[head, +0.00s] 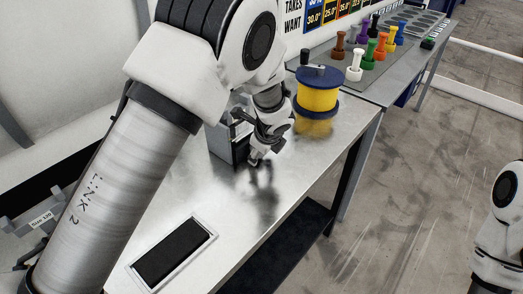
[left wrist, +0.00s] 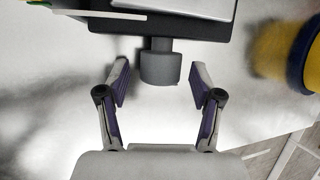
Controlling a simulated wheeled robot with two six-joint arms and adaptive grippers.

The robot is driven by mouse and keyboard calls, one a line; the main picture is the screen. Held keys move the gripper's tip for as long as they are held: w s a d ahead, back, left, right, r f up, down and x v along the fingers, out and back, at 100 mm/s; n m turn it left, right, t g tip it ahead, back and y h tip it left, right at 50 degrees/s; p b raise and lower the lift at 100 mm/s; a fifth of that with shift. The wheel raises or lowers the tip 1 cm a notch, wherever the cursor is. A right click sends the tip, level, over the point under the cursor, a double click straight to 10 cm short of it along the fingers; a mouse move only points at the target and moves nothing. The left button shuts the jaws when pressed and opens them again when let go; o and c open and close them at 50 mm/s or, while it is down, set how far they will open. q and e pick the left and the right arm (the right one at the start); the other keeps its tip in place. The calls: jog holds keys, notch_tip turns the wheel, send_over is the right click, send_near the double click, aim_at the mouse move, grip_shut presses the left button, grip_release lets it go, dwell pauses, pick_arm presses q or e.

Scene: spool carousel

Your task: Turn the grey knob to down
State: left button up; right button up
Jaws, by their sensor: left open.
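The grey knob (left wrist: 160,69) shows in the left wrist view as a short round cylinder on a stem, sticking out of the front of a dark box (left wrist: 190,28). In the head view the box (head: 222,148) stands on the metal table, partly behind my arm, and I cannot make out the knob there. My left gripper (left wrist: 159,78) is open, with one finger on each side of the knob and a gap on both sides. In the head view the left gripper (head: 256,158) is low, close in front of the box. The knob's pointing direction cannot be read.
A yellow spool with blue flanges (head: 318,92) stands right of the gripper. A black-and-white framed panel (head: 172,254) lies on the near table. Several coloured pegs (head: 371,49) stand on the far table. Part of my right arm shows at the right edge.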

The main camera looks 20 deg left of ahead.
pick_arm(q)
notch_tip(320, 180, up, 10)
jog(key=shift+f, duration=0.1)
dwell(0.4)
